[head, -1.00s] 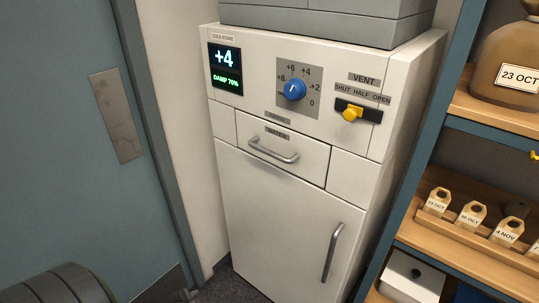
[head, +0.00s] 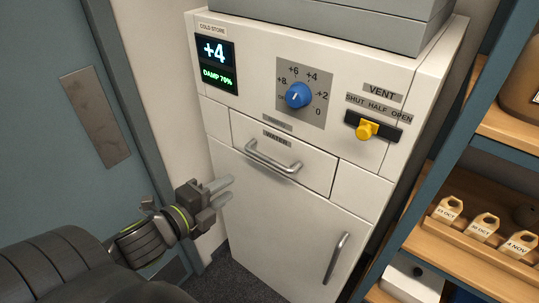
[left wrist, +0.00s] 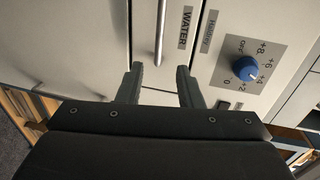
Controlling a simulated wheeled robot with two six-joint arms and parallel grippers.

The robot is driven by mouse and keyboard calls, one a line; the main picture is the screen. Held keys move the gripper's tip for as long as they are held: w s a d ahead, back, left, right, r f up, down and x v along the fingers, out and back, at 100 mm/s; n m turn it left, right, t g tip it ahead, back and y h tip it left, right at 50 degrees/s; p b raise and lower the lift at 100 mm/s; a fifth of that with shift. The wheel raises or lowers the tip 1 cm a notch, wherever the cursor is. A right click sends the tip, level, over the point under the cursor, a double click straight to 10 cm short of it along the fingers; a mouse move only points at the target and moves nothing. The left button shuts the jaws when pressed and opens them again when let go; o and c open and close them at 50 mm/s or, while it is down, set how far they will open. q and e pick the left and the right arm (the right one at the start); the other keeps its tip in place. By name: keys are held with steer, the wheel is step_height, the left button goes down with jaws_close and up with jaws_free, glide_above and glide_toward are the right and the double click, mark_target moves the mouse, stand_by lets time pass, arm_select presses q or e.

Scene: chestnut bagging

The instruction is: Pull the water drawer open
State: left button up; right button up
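The water drawer (head: 290,163) is a small white front labelled WATER, below the dial on the white cold store. It looks shut, flush with the panels beside it. Its bar handle (head: 272,162) is grey metal and also shows in the left wrist view (left wrist: 160,32). My left gripper (head: 228,190) is to the left of the drawer and lower, with space between its fingers and the handle. In the left wrist view its two fingers (left wrist: 158,80) are apart with nothing between them, and the handle lies beyond the tips. My right gripper is not in view.
The cold store has a blue dial (head: 298,95), a yellow vent slider (head: 367,129) and a lower door handle (head: 336,258). A blue door (head: 60,130) stands left. A shelf with dated tags (head: 483,226) stands close on the right.

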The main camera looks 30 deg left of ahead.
arm_select(q)
steer(key=w+b, duration=0.1)
steer(key=b, duration=0.1)
glide_toward(268, 162)
steer(key=p+x, duration=0.1)
steer(key=x, duration=0.9)
steer(key=shift+w+d+f, duration=0.1)
steer(key=shift+w+d, duration=0.05)
steer(key=shift+w, duration=0.25)
jaws_close()
